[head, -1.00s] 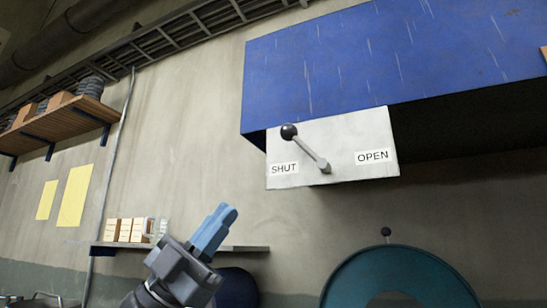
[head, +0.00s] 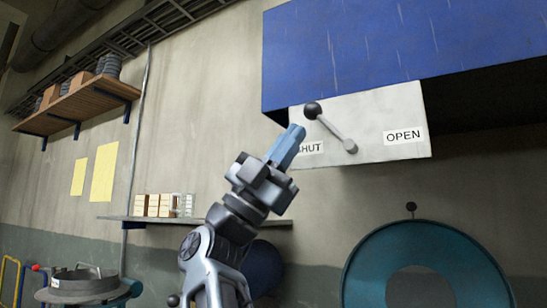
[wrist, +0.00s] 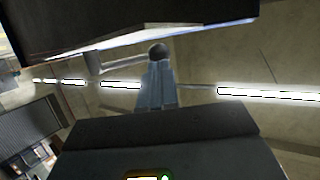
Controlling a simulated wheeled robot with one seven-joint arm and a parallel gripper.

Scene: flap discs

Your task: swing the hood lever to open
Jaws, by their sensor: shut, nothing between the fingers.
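The hood lever (head: 332,130) is a grey rod with a black ball knob (head: 312,110), on a white plate (head: 375,118) on the blue hood (head: 370,50). The rod slants up and left from its pivot, so the knob is on the SHUT side. The OPEN label (head: 404,136) is at the plate's right; the SHUT label (head: 312,147) is partly hidden by my gripper. My gripper (head: 296,132) is shut and empty, just below and left of the knob in the head view. In the wrist view the knob (wrist: 158,51) appears just beyond the fingertips (wrist: 158,66); contact is unclear.
A narrow shelf (head: 245,220) with small boxes (head: 165,205) is on the wall behind my arm. A teal ring-shaped machine (head: 365,270) stands at lower right. A wooden shelf (head: 85,105) hangs at upper left.

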